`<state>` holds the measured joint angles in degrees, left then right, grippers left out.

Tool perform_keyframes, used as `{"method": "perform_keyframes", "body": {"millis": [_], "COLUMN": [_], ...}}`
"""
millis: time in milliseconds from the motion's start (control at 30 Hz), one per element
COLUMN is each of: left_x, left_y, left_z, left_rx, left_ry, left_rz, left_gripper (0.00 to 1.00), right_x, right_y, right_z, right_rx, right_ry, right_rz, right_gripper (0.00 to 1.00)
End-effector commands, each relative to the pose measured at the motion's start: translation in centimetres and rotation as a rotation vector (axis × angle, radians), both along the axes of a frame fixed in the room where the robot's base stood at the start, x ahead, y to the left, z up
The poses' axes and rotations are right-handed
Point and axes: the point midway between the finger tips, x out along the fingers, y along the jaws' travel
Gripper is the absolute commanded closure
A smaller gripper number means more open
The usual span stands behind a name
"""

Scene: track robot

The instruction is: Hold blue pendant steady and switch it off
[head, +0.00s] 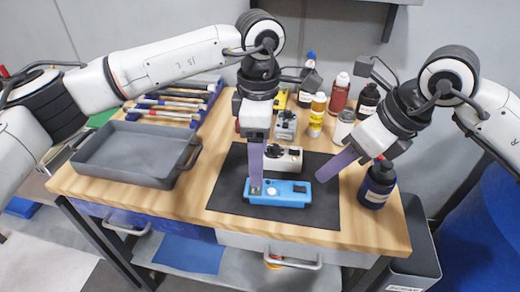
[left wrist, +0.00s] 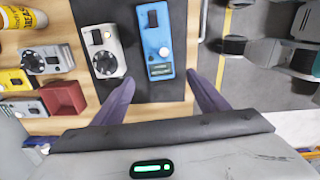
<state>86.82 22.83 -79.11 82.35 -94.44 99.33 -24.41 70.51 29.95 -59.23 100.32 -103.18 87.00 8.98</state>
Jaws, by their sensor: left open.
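The blue pendant (head: 290,198) lies on a black mat (head: 225,193) near the table's front edge. In the left wrist view the blue pendant (left wrist: 171,25) shows a dark switch (left wrist: 152,18), a pale round knob and a small dark display with a greenish mark. My left gripper (head: 256,185) points down over the pendant's left end in the head view. In the left wrist view its fingers (left wrist: 160,88) are apart with nothing between them, and the pendant lies just beyond the tips. My right gripper (head: 330,173) is right of the pendant, apart from it; its finger gap does not show.
A white pendant (head: 290,163) lies just behind the blue one. A dark blue bottle (head: 377,185) stands right of the mat, near my right gripper. Several bottles stand at the back. A grey tray (head: 130,178) and several tools are on the left.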

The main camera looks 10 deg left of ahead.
Motion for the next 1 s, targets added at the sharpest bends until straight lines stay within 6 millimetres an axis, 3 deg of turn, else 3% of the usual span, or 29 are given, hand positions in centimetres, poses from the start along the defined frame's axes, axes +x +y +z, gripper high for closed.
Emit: {"method": "perform_keyframes", "body": {"millis": [200, 433, 600, 900, 1000], "left_x": [-0.1, -0.1, -0.1, -0.1, -0.1], "left_y": [0.0, 0.0, -0.1, -0.1, -0.1], "left_z": [-4.1, -7.5, -8.6, -8.8, -8.8], "left_rx": [0.0, -0.002, -0.003, -0.003, -0.004], "left_ry": [0.004, 0.004, 0.003, 0.002, 0.002], "left_rz": [0.0, 0.0, -0.001, -0.001, -0.001], "left_gripper": [0.33, 0.33, 0.33, 0.33, 0.5], "right_x": [0.0, 0.0, 0.0, 0.0, 0.0], "right_y": [0.0, 0.0, 0.0, 0.0, 0.0], "right_z": [0.0, 0.0, 0.0, 0.0, 0.0], "right_rx": [0.0, 0.0, 0.0, 0.0, 0.0], "right_ry": [0.0, 0.0, 0.0, 0.0, 0.0], "right_rz": [0.0, 0.0, 0.0, 0.0, 0.0], "right_gripper": [0.69, 0.69, 0.69, 0.69, 0.69]}}
